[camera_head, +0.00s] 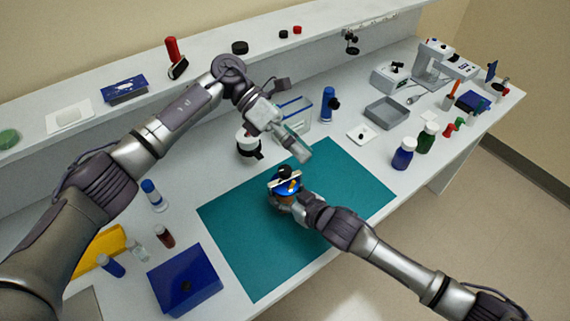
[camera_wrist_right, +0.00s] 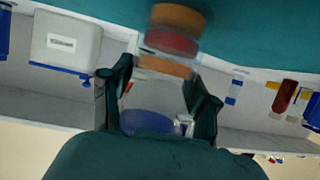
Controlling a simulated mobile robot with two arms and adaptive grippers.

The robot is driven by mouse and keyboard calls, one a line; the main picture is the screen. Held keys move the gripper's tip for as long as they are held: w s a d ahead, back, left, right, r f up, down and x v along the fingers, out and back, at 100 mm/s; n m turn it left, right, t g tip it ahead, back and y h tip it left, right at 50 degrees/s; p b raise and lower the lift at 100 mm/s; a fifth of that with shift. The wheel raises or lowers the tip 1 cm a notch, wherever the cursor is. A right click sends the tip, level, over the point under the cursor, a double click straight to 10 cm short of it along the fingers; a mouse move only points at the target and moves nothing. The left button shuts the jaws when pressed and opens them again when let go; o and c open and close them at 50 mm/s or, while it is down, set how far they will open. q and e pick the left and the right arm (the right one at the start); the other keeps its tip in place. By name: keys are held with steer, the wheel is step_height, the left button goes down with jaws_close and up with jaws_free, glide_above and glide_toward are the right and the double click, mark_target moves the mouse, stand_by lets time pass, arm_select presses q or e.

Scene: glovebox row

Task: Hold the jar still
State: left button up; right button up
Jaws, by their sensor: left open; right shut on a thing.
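The jar (camera_head: 285,187) stands on the teal mat (camera_head: 245,235), with a blue top and an orange-brown lower part in the head view. In the right wrist view the jar (camera_wrist_right: 172,42) shows orange and red bands, with blue between the fingers. My right gripper (camera_head: 283,199) comes in from the lower right and is shut on the jar; its fingers (camera_wrist_right: 158,95) lie on either side of it in the wrist view. My left gripper (camera_head: 297,147) is open, above the mat's back edge and apart from the jar. Its exact finger gap is hard to see.
A white-and-black container (camera_head: 248,146) stands behind the mat, and a clear blue-edged box (camera_head: 294,112) is near my left gripper. A blue box (camera_head: 185,280) is at front left. Blue (camera_head: 403,153) and green (camera_head: 427,137) bottles stand right. The mat's left part is clear.

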mark_target(285, 170)
arm_select(q)
steer(key=w+a+r+n+t+y, duration=0.15)
steer(key=n+t+y, duration=0.3)
steer(key=n, duration=0.45)
steer(key=w+a+r+n+t+y, duration=0.1)
steer(key=a+n+t+y, duration=0.15)
steer(key=n+y, duration=0.45)
steer(key=shift+n+h, duration=0.75)
steer(key=shift+n, duration=0.05)
steer(key=f, duration=0.7)
steer(key=d+f, duration=0.1)
steer(key=f, duration=0.3)
steer(key=shift+w+f, duration=0.1)
steer(key=shift+f, duration=0.2)
jaws_close()
